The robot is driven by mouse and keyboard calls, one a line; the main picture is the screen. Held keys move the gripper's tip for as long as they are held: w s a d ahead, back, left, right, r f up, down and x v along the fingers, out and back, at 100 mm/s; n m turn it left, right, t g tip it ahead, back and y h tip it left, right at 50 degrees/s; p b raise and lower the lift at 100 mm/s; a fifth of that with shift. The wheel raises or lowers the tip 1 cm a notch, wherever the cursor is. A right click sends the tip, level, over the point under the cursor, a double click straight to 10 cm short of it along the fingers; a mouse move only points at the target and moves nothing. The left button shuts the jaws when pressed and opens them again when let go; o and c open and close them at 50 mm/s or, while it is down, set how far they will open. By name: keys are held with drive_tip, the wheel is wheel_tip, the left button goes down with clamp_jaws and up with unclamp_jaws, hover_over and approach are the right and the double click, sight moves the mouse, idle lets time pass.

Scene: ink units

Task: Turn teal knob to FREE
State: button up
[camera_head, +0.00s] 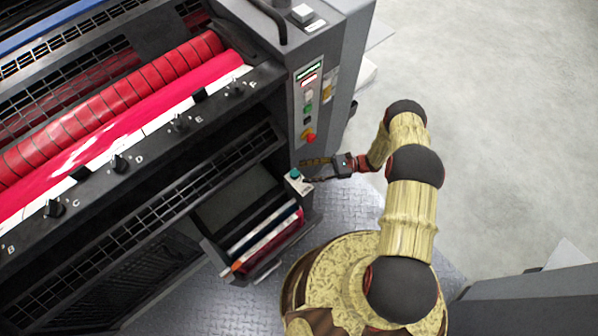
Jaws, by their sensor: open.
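The teal knob (295,174) sits on a small white plate (299,183) on top of a grey post at the right front corner of an open bin. It is small here, and I cannot read any label or tell which way it points. My gripper (304,171) reaches in from the right, its dark fingers spread apart and pointing left. One fingertip shows just behind the knob, the other to its right near the plate. The fingers look empty. I cannot tell whether either one touches the knob.
The black press with a red-pink roller (120,145) fills the left. Black knobs (119,163) line its rail. A control column (308,105) with buttons and a red-yellow switch stands behind my gripper. The bin (265,240) holds several coloured items. Grey floor (510,130) is open at right.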

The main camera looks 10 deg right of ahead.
sight(295, 173)
drive_tip(key=shift+s+a+b, duration=0.1)
drive_tip(key=shift+a+b, duration=0.35)
drive_tip(key=shift+a, duration=2.2)
drive_tip(key=c, duration=0.3)
drive_tip(key=c, duration=0.8)
drive_tip(key=shift+c, duration=0.3)
